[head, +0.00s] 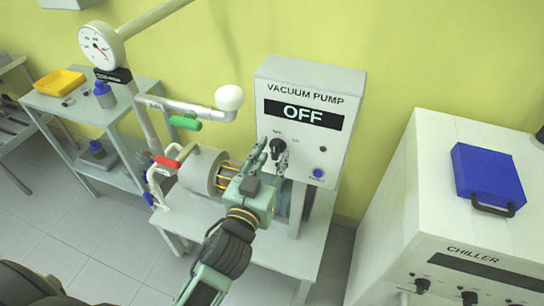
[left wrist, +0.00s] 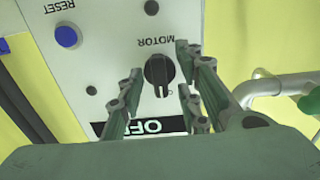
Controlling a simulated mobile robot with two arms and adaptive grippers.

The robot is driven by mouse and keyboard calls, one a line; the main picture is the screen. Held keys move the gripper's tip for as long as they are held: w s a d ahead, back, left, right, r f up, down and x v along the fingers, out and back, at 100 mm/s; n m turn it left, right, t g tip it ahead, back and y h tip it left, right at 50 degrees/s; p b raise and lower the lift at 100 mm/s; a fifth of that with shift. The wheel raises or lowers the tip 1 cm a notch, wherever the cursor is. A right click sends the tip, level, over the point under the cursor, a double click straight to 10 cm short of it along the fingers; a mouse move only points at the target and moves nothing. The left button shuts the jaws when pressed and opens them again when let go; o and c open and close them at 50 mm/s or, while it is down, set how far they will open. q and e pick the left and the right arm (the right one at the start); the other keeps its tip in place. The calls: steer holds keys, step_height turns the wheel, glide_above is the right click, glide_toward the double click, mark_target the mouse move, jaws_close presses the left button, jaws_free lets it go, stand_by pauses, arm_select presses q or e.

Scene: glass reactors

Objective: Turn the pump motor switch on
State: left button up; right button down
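The vacuum pump box (head: 330,84) is white, and its display (head: 303,113) reads OFF. The black motor switch (head: 278,147) is a round knob on its front panel, below the display. My left gripper (head: 271,160) is in front of the panel with its fingers on either side of the knob. In the left wrist view, upside down, the knob (left wrist: 158,70) shows between the spread fingers, with gaps visible beside it. The gripper is open; whether a finger touches the panel I cannot tell. My right gripper is not in view.
A blue reset button (head: 318,173) is low on the panel. Left of the box are a pipe with a green valve handle (head: 185,123), a red handle (head: 166,162) and a gauge (head: 99,44). A chiller (head: 432,165) with a blue case (head: 488,176) stands at right.

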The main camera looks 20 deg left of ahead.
arm_select(q)
steer(key=c, duration=0.7)
jaws_close()
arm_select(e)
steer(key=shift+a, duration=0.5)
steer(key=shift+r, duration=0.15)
arm_select(q)
steer(key=shift+r+m+p, duration=0.1)
steer(key=shift+m+p, duration=0.5)
steer(key=shift+m, duration=0.5)
steer(key=m+p, duration=0.1)
steer(key=m, duration=0.2)
steer(key=shift+m, duration=0.3)
steer(key=m+p, duration=0.2)
steer(key=m, duration=0.4)
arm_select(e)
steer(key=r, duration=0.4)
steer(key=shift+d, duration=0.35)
arm_select(q)
steer(key=shift+a, duration=0.1)
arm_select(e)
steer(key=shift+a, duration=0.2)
